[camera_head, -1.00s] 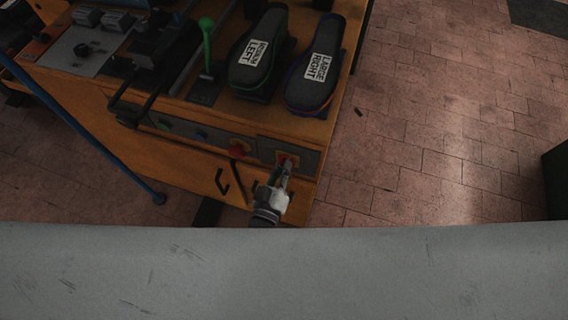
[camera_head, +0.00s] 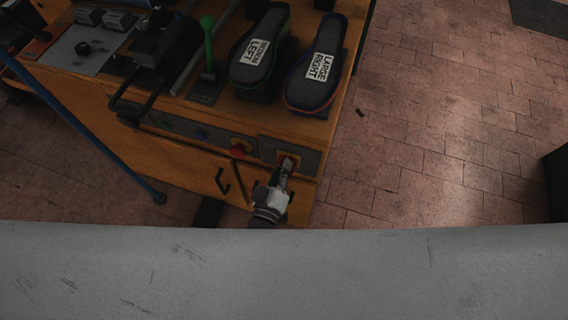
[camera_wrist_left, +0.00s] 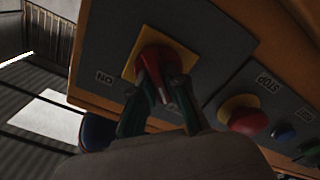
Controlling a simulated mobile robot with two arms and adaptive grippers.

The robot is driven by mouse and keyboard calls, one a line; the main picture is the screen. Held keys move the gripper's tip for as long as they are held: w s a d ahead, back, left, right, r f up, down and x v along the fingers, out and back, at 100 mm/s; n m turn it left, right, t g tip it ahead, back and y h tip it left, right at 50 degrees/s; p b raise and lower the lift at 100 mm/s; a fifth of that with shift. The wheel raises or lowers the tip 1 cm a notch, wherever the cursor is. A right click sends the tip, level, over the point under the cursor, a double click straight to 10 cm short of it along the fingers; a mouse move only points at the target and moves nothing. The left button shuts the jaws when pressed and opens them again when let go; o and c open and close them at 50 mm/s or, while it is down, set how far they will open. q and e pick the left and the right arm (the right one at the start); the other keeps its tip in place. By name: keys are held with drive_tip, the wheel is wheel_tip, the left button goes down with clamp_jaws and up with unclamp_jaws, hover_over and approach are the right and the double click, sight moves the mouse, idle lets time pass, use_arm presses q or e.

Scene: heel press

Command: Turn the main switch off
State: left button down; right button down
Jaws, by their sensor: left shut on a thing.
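The main switch is a red rotary knob on a yellow square plate, set in a grey panel on the front of the orange machine. In the wrist view the red knob (camera_wrist_left: 157,60) shows with its handle between my fingers, and an "ON" label sits to the left of the plate. In the head view the main switch (camera_head: 290,158) is partly covered by my gripper. My left gripper (camera_head: 284,170) is shut on the switch handle; its fingertips (camera_wrist_left: 158,90) lie on both sides of it. My right gripper is not in view.
Black hooks (camera_head: 222,182) hang below the panel. Two shoe-shaped forms (camera_head: 313,85) and a green lever (camera_head: 208,45) stand on top.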

use_arm(q)
drive_tip(key=c, duration=1.2)
unclamp_jaws()
drive_tip(key=v, duration=1.2)
